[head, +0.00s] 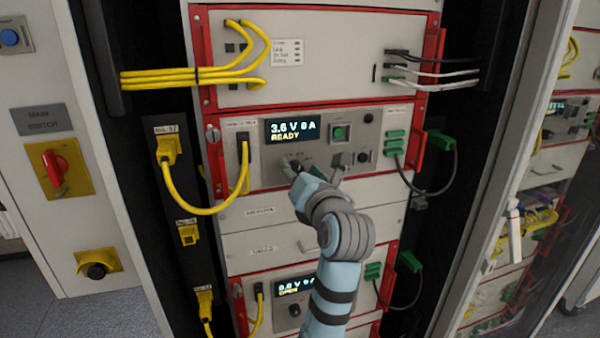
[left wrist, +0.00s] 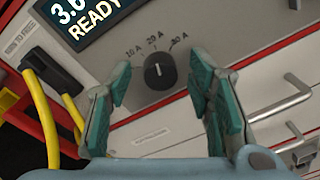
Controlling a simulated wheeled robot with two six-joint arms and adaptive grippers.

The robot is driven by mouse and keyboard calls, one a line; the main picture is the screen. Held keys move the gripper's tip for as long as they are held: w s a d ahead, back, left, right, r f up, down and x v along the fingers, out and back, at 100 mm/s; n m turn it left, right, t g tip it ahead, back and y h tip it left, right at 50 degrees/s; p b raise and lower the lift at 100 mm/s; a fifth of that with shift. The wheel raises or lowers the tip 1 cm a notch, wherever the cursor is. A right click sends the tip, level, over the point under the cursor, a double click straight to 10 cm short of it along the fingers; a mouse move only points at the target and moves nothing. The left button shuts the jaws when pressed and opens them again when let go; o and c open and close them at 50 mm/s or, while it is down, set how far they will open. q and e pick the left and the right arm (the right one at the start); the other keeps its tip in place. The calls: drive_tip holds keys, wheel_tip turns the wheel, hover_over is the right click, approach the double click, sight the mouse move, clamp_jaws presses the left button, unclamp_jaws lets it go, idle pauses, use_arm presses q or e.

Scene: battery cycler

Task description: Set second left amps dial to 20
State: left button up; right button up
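The amps dial (left wrist: 159,71) is a dark round knob on the grey panel, with 10 A, 20 A and 30 A marked in an arc above it. Its small pale mark seems to point up toward the middle label, but is too small to be sure. My left gripper (left wrist: 160,103) is open in the left wrist view, one finger on each side of the dial and apart from it. In the head view my left gripper (head: 305,171) is at the middle unit's panel, largely covering the dial. My right gripper is not in view.
The unit's display (head: 292,129) reads 3.6 V 0 A READY. A green button (head: 340,133) sits right of it. Yellow cable (left wrist: 42,115) hangs left of the gripper, and a metal handle (left wrist: 284,99) stands out to the right. A lower unit's display (head: 294,287) reads OPEN.

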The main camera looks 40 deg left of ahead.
sight(295, 121)
use_arm(q)
wheel_tip(295, 121, up, 10)
idle(0.4)
drive_tip(key=shift+f, duration=0.1)
